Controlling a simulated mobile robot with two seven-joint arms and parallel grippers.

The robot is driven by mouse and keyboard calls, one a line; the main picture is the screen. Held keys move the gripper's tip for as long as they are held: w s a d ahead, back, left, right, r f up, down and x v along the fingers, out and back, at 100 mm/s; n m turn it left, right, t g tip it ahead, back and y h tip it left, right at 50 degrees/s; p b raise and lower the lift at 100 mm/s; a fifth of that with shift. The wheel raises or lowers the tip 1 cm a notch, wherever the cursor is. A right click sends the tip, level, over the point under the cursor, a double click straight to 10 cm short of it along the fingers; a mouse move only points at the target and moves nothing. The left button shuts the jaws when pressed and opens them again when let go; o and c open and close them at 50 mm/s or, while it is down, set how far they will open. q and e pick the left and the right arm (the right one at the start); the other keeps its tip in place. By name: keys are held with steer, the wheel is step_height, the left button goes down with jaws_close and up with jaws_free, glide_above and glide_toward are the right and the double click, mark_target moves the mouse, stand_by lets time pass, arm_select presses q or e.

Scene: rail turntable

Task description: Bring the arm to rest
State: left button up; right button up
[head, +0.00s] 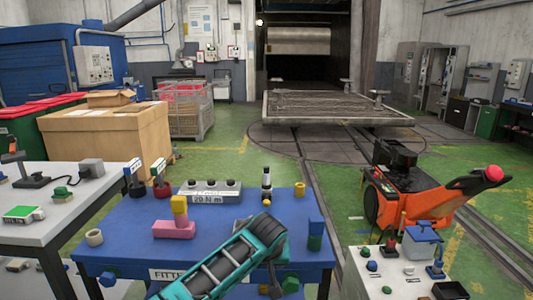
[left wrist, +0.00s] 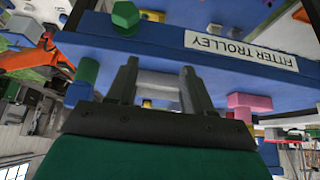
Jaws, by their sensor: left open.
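My left arm, teal and black, reaches in from the bottom middle of the head view, bent over the front of the blue fitter trolley (head: 140,228). Its dark wrist end hangs down near the trolley's front edge; the fingertips cannot be made out there. In the left wrist view, which is upside down, the left gripper (left wrist: 160,75) has its two dark fingers apart. No thing is clearly held between them; a grey bar and the blue trolley show behind. The trolley's label (left wrist: 240,50) is close by. My right gripper is not in view.
On the trolley stand a pink block (head: 174,230) with a yellow block (head: 180,206), a grey torque box (head: 210,190), a black-and-yellow tool (head: 267,186) and a green-blue stack (head: 315,235). A white table (head: 40,230) stands left, an orange machine (head: 410,200) right.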

arm_select(q)
steer(key=s+a+f+m+t+h, duration=0.15)
steer(key=s+f+h, duration=0.25)
steer(key=s+f, duration=0.95)
steer(key=s+a+f+t, duration=0.1)
steer(key=s+a+f, duration=0.2)
steer(key=s+a, duration=0.6)
steer(key=shift+s+a+y, duration=0.15)
steer(key=shift+a+y, duration=0.05)
steer(key=shift+y, duration=0.2)
steer(key=shift+m+t+y, duration=0.45)
steer(key=shift+t+y, duration=0.15)
steer(key=shift+t, duration=0.35)
steer(key=s+a, duration=0.2)
steer(key=s+a+r, duration=0.1)
steer(key=s+a, duration=0.3)
steer(key=s, duration=0.1)
steer(key=shift+a+r, duration=0.25)
steer(key=shift+r, duration=0.05)
steer(key=shift+c, duration=0.2)
steer(key=shift+s+a+r, duration=0.15)
steer(key=shift+a, duration=0.1)
steer(key=shift+c, duration=0.6)
steer(key=shift+a, duration=0.15)
